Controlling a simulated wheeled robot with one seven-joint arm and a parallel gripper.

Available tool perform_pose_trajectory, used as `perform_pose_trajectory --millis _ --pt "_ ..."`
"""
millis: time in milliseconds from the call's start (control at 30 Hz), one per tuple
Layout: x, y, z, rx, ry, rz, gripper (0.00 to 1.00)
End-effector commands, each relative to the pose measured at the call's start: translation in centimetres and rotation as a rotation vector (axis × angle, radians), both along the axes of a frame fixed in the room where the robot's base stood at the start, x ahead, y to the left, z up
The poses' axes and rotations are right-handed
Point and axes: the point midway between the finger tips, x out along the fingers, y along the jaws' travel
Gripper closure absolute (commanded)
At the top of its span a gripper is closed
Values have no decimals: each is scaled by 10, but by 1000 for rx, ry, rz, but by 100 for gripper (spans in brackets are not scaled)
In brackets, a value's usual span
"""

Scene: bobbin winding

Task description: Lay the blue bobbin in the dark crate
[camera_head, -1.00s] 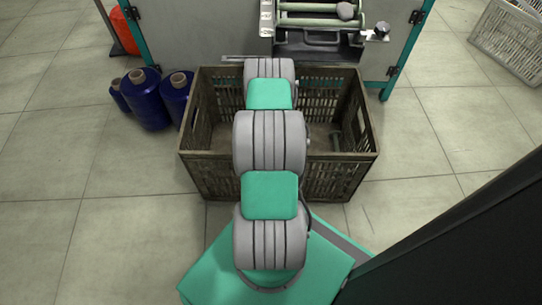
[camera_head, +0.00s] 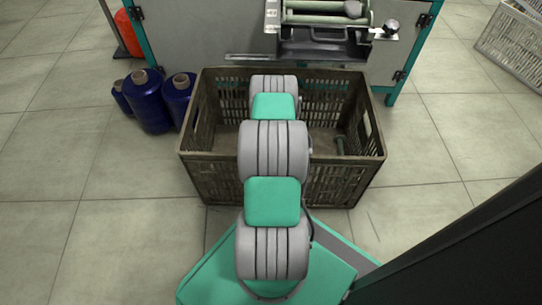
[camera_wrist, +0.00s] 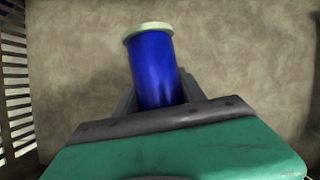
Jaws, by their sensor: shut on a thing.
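The blue bobbin (camera_wrist: 155,75) is a blue cylinder with a pale rim, seen in the wrist view. My gripper (camera_wrist: 158,92) is shut on it, with a grey finger on each side and the pale-rimmed end sticking out beyond them. The dark crate (camera_head: 222,178) stands on the floor in front of the machine in the head view. My arm reaches over it, hiding my gripper and the bobbin there. In the wrist view, the slotted crate wall (camera_wrist: 14,85) is at the left and a brownish surface lies behind the bobbin. The gap to that surface is unclear.
A greenish rod-like piece (camera_head: 341,143) lies in the crate's right part. Large dark blue spools (camera_head: 148,103) stand on the floor to the crate's left. The machine (camera_head: 210,40) stands close behind the crate. A pale crate (camera_head: 518,40) is at the top right.

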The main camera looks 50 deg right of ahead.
Motion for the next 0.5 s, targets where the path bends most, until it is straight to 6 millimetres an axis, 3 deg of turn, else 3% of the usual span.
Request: perform_pose_trajectory --millis 33,67,300,500 --pt "1 -1 1 -1 -1 0 100" --pt "0 0 1 0 0 0 52" --pt "0 0 1 0 0 0 32" --pt "0 0 1 0 0 0 31"
